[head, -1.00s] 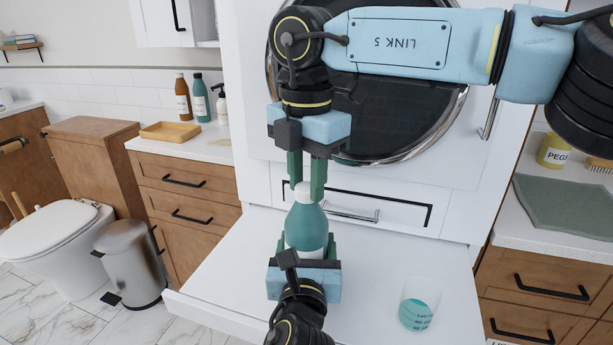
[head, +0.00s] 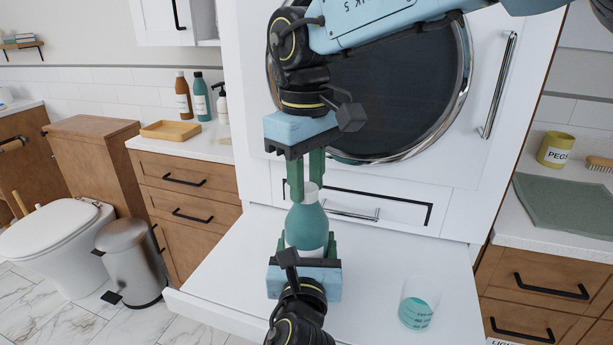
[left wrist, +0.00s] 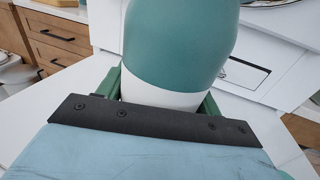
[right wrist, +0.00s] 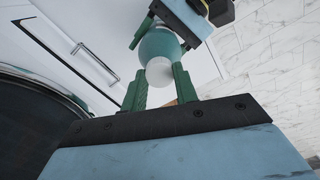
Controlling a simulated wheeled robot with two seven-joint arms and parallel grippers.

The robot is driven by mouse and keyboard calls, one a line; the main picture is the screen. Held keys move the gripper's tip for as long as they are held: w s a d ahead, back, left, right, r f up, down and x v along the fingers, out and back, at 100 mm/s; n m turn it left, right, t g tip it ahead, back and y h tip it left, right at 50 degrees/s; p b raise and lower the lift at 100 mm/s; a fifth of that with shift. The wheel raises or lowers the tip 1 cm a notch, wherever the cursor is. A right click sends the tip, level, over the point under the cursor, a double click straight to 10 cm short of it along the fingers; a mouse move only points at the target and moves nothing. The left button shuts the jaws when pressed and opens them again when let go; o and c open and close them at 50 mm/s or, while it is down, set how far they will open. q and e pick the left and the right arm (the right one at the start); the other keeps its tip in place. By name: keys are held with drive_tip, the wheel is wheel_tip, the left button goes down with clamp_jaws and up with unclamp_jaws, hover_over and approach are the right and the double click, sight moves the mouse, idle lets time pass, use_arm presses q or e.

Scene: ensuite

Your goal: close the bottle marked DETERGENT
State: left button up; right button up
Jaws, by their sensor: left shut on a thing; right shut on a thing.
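The teal bottle (head: 307,226) stands upright on the white pull-out shelf (head: 225,265); no lettering on it faces me. My left gripper (head: 305,248) is shut around its lower white part, which the left wrist view shows close up (left wrist: 165,92). A white cap (head: 306,189) sits at the bottle's top. My right gripper (head: 306,188) comes down from above and is shut on the cap, its green fingers on either side. In the right wrist view the round white cap (right wrist: 159,72) shows between the fingertips. Whether the cap is fully seated cannot be told.
A clear measuring cup (head: 418,303) with teal liquid stands at the shelf's right. The white appliance with a round dark door (head: 400,100) rises close behind my right arm. Brown and teal bottles (head: 201,97) stand on the left counter.

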drive_tip(key=shift+m, duration=0.4)
drive_tip(key=o, duration=0.9)
drive_tip(key=shift+o, duration=0.2)
drive_tip(key=shift+w+r, duration=0.1)
drive_tip(key=shift+r, duration=0.05)
drive_tip(key=shift+r, duration=2.2)
drive_tip(key=shift+c, duration=0.3)
